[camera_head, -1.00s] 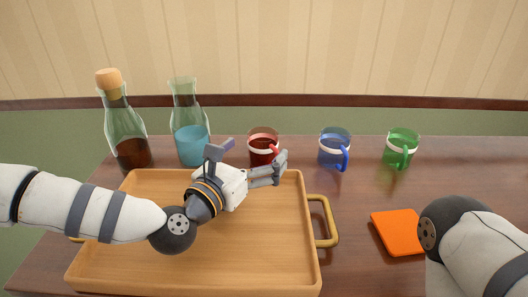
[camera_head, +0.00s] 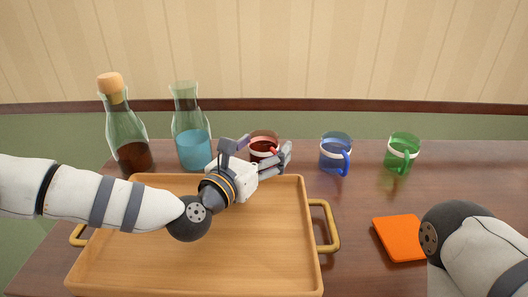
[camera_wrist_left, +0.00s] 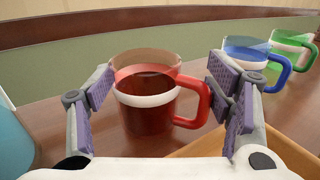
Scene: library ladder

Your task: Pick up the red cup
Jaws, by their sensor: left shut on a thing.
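The red cup (camera_head: 264,139) is see-through with a white band and a red handle, and stands upright on the table behind the tray. In the left wrist view the cup (camera_wrist_left: 148,112) sits between the two purple-padded fingers of my left gripper (camera_wrist_left: 160,82), its handle against the right finger. My left gripper (camera_head: 262,150) is shut on the cup and hides its lower part in the head view. My right arm shows at the right edge, but its gripper is out of view.
A wooden tray (camera_head: 200,265) with brass handles lies below my left arm. A corked bottle (camera_head: 126,135) and a carafe of blue liquid (camera_head: 192,145) stand left of the cup. A blue cup (camera_head: 335,150), green cup (camera_head: 402,150) and orange pad (camera_head: 399,238) are to the right.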

